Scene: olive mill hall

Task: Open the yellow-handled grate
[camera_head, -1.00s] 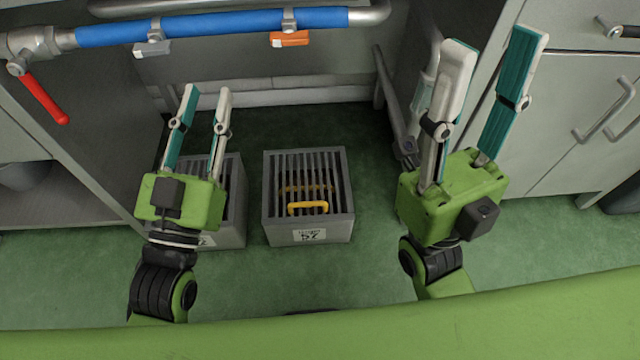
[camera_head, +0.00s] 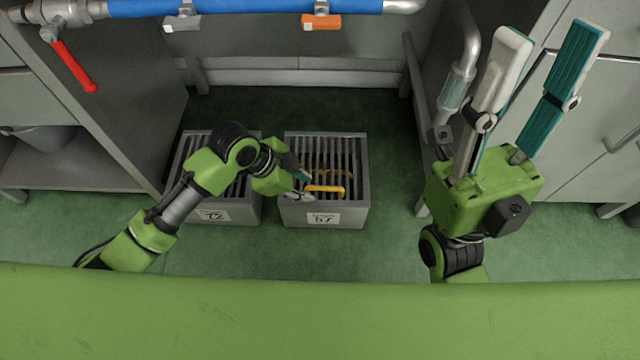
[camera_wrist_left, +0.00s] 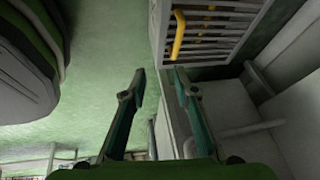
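The grate with the yellow handle (camera_head: 326,189) lies on top of a grey box (camera_head: 340,215) on the green floor. Its dark bars look level and shut over the box. My left gripper (camera_head: 300,185) is at the left end of the handle, low over the box. In the left wrist view my left gripper (camera_wrist_left: 156,75) has its fingers apart with nothing between them, and the yellow handle (camera_wrist_left: 179,33) is just beyond the right fingertip. My right gripper (camera_head: 550,62) is raised at the right, fingers apart and empty.
A second grey grated box (camera_head: 230,210) stands to the left, partly hidden by my left arm. Cabinets (camera_head: 590,110) stand at the right.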

